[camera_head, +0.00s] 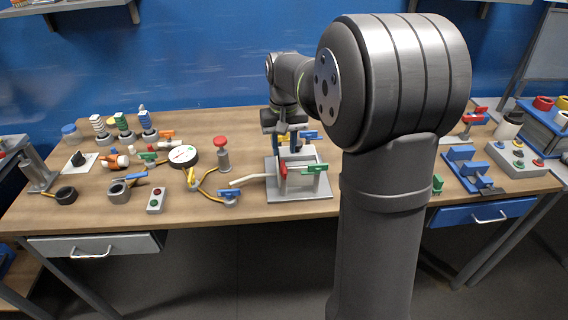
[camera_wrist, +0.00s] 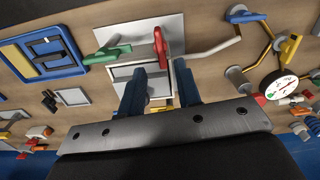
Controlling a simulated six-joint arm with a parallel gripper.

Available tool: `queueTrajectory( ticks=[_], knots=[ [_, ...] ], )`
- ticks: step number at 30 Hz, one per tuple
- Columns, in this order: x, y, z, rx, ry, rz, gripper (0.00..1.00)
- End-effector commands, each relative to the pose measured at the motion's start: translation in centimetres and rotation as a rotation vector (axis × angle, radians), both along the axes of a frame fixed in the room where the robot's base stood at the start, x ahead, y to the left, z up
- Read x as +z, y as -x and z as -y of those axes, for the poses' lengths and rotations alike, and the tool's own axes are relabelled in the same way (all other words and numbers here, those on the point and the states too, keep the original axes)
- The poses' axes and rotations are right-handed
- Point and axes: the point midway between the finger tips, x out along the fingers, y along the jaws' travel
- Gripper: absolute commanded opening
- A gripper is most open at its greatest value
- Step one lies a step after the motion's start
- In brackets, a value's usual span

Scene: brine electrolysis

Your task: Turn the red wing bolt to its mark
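The red wing bolt (camera_wrist: 159,44) shows in the wrist view as an upright red piece on a light grey fixture (camera_wrist: 172,20). In the head view the red wing bolt (camera_head: 283,168) is at the fixture's front left, with the base plate (camera_head: 318,193) below. A green handle (camera_wrist: 107,54) is on the same fixture; it also shows in the head view (camera_head: 314,169). My gripper (camera_wrist: 160,70) has its two blue fingers apart, with nothing seen between them. The red piece lies just beyond the fingertips. I cannot make out the mark.
Left of the fixture are a red-topped post (camera_head: 222,150), a round gauge (camera_head: 183,156) and a button box (camera_head: 156,200). A pale tube (camera_head: 248,180) runs to the fixture's left side. At right are a blue holder (camera_head: 468,170) and a grey control box (camera_head: 517,157).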

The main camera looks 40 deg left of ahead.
Motion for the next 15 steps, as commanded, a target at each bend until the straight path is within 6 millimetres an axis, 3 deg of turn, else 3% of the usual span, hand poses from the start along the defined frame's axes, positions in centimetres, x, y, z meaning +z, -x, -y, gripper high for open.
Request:
queueTrajectory(
  ticks=[6, 15],
  knots=[
    [-4.2, 0.0, 0.1, 0.001, 0.002, -0.001, 0.31],
    [-6.5, 0.0, 0.0, 0.001, -0.001, 0.001, 0.31]
  ],
)
